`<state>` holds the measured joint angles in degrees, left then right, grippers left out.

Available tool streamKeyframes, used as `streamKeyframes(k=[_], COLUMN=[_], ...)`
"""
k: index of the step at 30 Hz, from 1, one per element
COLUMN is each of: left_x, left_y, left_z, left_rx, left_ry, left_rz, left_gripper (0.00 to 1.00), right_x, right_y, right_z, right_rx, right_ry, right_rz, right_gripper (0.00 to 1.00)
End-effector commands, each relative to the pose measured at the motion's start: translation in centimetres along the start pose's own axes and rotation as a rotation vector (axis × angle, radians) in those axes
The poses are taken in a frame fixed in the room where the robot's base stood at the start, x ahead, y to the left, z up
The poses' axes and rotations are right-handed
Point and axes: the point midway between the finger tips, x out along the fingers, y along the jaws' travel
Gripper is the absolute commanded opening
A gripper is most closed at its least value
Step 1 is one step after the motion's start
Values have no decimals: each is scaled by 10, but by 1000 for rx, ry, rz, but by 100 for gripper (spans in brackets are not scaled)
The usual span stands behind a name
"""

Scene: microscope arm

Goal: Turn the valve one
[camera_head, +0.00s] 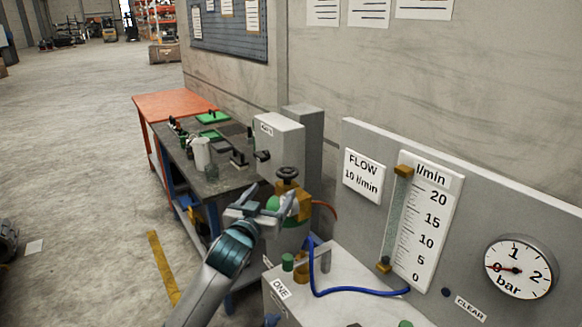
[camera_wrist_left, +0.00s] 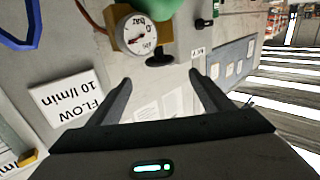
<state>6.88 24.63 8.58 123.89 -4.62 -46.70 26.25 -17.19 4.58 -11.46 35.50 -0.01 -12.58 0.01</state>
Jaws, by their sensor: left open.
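The label ONE (camera_head: 281,290) is on the front of a white cabinet at lower centre in the head view. A green-topped valve knob (camera_head: 288,262) stands on a brass fitting just above it. My left gripper (camera_head: 268,198) is open and empty, above and a little left of that knob, apart from it. It is in front of a brass regulator (camera_head: 305,201) with a black handwheel (camera_head: 287,173). In the left wrist view, the open fingers (camera_wrist_left: 160,78) point towards a round gauge (camera_wrist_left: 136,33) and a black knob (camera_wrist_left: 159,60). My right gripper is out of view.
A blue hose (camera_head: 360,292) loops from the fitting to the panel (camera_head: 475,215), which carries a flow tube (camera_head: 397,215) and a bar gauge (camera_head: 520,267). A workbench (camera_head: 235,180) with several items stands behind.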

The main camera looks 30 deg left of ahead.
Motion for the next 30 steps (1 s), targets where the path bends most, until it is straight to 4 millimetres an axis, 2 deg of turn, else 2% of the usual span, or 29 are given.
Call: streamKeyframes(k=[8,30], left_x=[24,140], left_y=[0,0], left_z=[-2,-2], left_rx=[1,0], left_ry=[0,-1], left_rz=[-1,-1], left_gripper=[74,74], right_x=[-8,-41], right_y=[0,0], right_z=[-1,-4], right_rx=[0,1], right_ry=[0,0], right_rz=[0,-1], right_gripper=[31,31])
